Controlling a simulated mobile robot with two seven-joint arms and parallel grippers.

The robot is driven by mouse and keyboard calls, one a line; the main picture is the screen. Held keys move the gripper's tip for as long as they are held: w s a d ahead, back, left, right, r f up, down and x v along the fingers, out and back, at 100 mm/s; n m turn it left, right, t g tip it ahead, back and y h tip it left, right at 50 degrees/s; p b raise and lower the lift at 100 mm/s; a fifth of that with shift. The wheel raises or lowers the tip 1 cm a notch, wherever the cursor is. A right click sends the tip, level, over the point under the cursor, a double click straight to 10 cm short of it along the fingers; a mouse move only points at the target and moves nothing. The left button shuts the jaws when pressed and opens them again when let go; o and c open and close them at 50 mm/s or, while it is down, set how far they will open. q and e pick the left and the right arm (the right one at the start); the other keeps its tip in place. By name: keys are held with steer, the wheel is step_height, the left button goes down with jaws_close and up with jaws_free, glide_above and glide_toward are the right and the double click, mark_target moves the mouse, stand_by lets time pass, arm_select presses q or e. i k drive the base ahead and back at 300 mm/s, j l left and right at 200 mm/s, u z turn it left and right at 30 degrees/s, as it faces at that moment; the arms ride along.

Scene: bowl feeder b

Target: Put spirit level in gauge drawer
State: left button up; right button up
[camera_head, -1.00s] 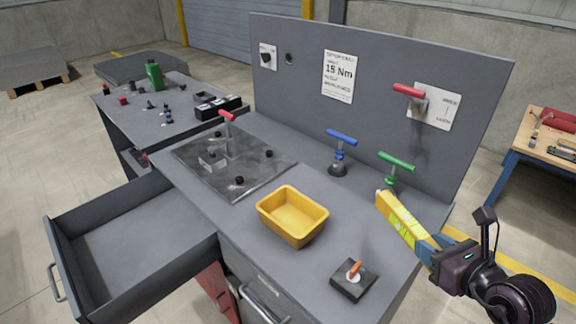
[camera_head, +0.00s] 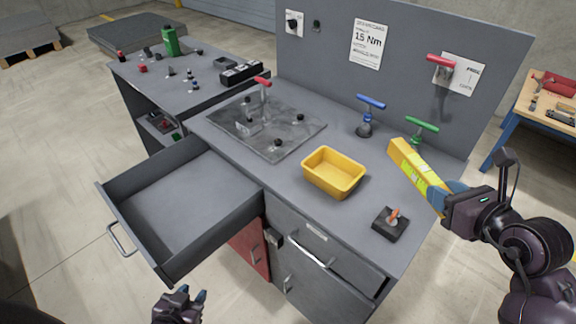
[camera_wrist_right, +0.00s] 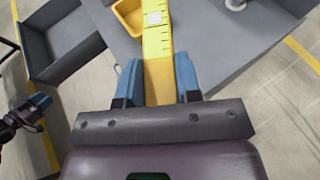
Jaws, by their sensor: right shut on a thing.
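The yellow spirit level (camera_head: 415,172) is held in my right gripper (camera_head: 452,198), above the right end of the workbench. In the right wrist view the spirit level (camera_wrist_right: 158,50) runs forward between the blue fingers of the right gripper (camera_wrist_right: 159,82), which are shut on it. An open, empty grey drawer (camera_head: 185,198) sticks out at the left of the bench; it also shows in the right wrist view (camera_wrist_right: 60,42). I cannot tell from a label whether it is the gauge drawer. My left gripper (camera_head: 190,300) is low in front of the drawer, empty, with its fingers apart.
A yellow bin (camera_head: 333,172) and a black switch box (camera_head: 390,224) stand on the bench. Blue (camera_head: 368,115) and green (camera_head: 421,128) T-handle tools stand behind. A metal plate (camera_head: 267,124) with a red-handled clamp lies left of the bin. A second bench (camera_head: 185,85) stands beyond.

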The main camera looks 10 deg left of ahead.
mark_target(200, 208)
steer(key=j, duration=0.35)
steer(key=k+j+z, duration=0.1)
steer(key=j, duration=0.25)
steer(key=j+z, duration=0.25)
steer(key=j, duration=1.2)
steer(key=i+j+z, duration=0.1)
steer(key=j, duration=0.65)
steer(key=i+j, duration=0.15)
steer(key=j, duration=0.2)
steer(key=i+j+z, duration=0.15)
steer(key=j, duration=0.15)
steer(key=i+j, duration=0.1)
steer(key=j, duration=0.25)
steer(key=z, duration=0.05)
